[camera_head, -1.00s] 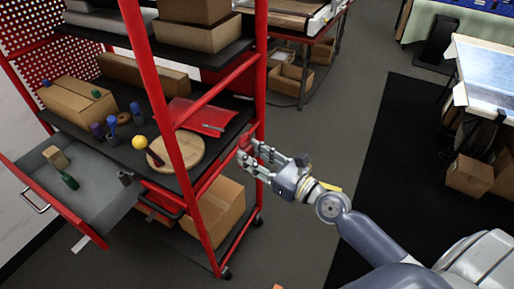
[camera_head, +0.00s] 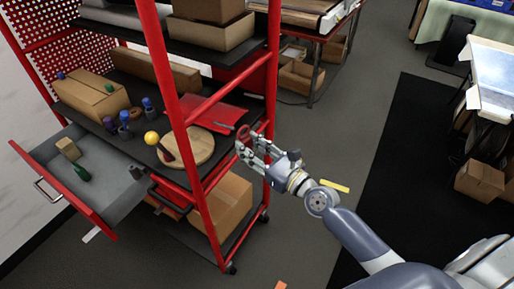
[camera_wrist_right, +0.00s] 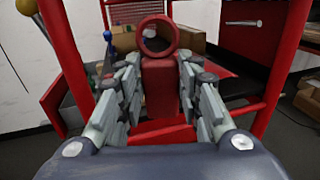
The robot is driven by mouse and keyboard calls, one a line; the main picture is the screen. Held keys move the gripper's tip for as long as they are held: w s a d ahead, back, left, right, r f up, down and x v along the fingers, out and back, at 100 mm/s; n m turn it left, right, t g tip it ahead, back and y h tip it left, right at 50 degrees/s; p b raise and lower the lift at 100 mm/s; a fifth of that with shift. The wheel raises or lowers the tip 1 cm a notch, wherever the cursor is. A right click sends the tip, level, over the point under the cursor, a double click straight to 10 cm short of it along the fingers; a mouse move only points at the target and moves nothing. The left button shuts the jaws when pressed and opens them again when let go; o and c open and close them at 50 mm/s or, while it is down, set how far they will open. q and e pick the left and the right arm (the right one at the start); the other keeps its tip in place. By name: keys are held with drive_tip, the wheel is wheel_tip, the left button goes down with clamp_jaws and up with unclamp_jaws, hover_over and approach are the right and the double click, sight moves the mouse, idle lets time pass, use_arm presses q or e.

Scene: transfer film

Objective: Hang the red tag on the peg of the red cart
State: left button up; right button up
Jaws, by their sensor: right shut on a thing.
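My right gripper (camera_head: 250,147) is shut on the red tag (camera_head: 243,132), beside the right side of the red cart (camera_head: 178,110). In the right wrist view the tag (camera_wrist_right: 160,85) stands upright between the fingers (camera_wrist_right: 160,95), its round ring at the top, above the fingertips. A similar headed rod (camera_wrist_right: 243,22) shows higher up. In the head view I cannot clearly make out the peg. My left gripper is not in view.
The cart's shelf holds a round wooden board (camera_head: 196,146), a yellow ball-topped item (camera_head: 152,138), a cardboard box (camera_head: 92,97) and small bottles. An open drawer (camera_head: 110,180) juts out left.

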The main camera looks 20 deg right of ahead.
drive_tip(key=shift+w+a+f, duration=0.1)
drive_tip(key=shift+w+a, duration=0.55)
drive_tip(key=shift+w, duration=0.2)
drive_tip(key=shift+w+a, duration=0.6)
drive_tip(key=shift+w, duration=0.2)
drive_tip(key=shift+w+a+f, duration=0.4)
drive_tip(key=shift+w+f, duration=0.1)
drive_tip(key=shift+f, duration=0.05)
drive_tip(key=o, duration=1.2)
drive_tip(key=shift+s, duration=0.1)
drive_tip(key=v, duration=1.2)
